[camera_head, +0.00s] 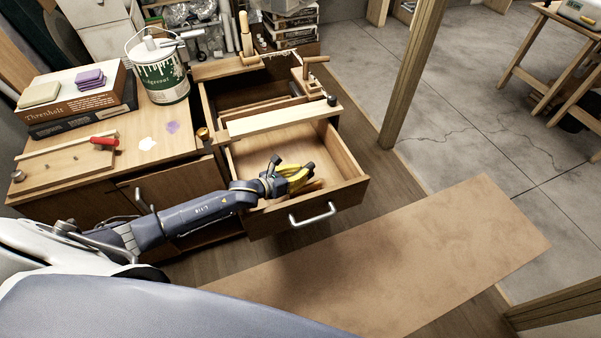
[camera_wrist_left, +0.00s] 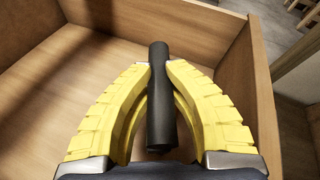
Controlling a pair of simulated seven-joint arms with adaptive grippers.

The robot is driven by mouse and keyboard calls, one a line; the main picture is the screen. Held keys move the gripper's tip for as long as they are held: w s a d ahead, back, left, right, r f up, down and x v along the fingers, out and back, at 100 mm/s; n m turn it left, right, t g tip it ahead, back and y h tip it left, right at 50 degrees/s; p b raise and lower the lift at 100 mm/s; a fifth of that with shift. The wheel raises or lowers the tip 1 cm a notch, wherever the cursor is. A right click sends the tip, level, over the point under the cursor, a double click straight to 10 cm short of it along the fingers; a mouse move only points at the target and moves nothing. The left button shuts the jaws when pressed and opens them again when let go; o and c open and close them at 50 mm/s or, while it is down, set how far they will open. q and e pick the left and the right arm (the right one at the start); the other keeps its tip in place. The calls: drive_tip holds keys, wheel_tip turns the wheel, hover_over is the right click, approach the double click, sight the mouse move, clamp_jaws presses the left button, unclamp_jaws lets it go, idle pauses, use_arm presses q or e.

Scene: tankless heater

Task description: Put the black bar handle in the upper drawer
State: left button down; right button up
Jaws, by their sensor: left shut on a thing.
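The black bar handle (camera_wrist_left: 160,100) is a short dark cylinder held between the yellow fingers of my left gripper (camera_wrist_left: 159,68) in the left wrist view. In the head view my left gripper (camera_head: 303,178) reaches over the open wooden drawer (camera_head: 348,190), with its fingers within the drawer's outline. The handle cannot be made out there. The left wrist view shows the drawer's walls (camera_wrist_left: 205,32) around the gripper and a bare floor under it. Whether the handle touches the floor cannot be told. My right gripper is not in view.
The drawer front carries a metal pull (camera_head: 312,215). A workbench part with a pale beam (camera_head: 283,121) and a wooden vise handle stands just behind the drawer. A paint can (camera_head: 160,80), books (camera_head: 78,97) and a red-handled tool (camera_head: 103,142) rest on the cabinet top.

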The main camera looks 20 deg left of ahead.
use_arm(q)
drive_tip(key=shift+f, duration=0.2)
drive_tip(key=c, duration=1.4)
unclamp_jaws()
drive_tip(key=shift+s+r, duration=0.1)
drive_tip(key=shift+r, duration=0.3)
drive_tip(key=v, duration=1.1)
drive_tip(key=shift+s+a, duration=0.2)
drive_tip(key=shift+s, duration=0.1)
